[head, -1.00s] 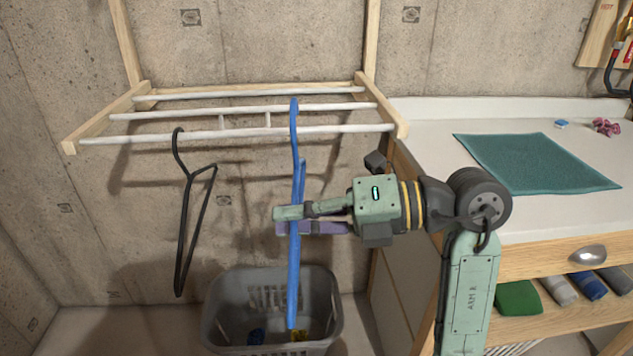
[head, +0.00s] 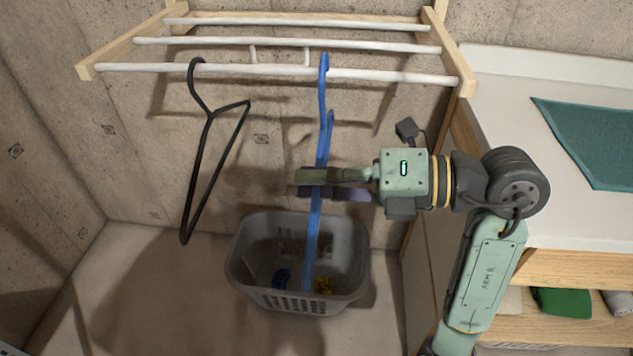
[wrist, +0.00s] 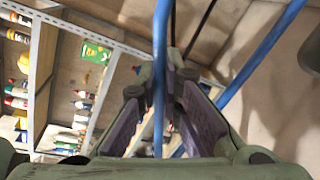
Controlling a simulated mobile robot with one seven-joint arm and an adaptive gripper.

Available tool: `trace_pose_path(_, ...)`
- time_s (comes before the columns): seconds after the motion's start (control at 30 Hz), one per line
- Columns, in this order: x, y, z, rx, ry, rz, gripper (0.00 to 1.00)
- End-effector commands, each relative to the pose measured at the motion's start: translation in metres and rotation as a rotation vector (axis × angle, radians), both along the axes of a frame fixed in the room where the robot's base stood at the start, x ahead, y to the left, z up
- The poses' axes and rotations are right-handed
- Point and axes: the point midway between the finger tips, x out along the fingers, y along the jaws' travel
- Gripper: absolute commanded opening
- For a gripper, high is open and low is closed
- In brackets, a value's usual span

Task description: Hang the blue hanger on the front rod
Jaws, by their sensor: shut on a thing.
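The blue hanger (head: 313,235) is upright and seen nearly edge-on in the head view. My gripper (head: 307,183) is shut on its body below the hook. The hook overlaps the front rod (head: 400,77) of the wooden rack, with its top a little above that rod and below the middle rod. I cannot tell whether the hook is around the rod or just in front of it. In the wrist view the blue hanger (wrist: 160,70) runs between the two fingers of my gripper (wrist: 163,100), and another blue part of it crosses at the right.
A black hanger (head: 185,232) hangs on the front rod to the left. A grey basket (head: 300,300) with small blue and yellow things stands on the floor below. A counter with a teal cloth (head: 600,140) is at the right. The front rod is free between the hangers.

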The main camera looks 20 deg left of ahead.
Motion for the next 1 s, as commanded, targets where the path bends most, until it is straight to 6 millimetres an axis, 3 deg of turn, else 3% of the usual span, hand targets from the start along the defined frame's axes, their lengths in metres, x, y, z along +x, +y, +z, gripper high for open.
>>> trace_pose_path(0.8, 0.063, 0.019, 0.001, 0.000, 0.000, 0.002, 0.00)
trace_pose_path(1.0, 0.063, 0.018, -0.019, -0.001, -0.001, 0.001, 0.00)
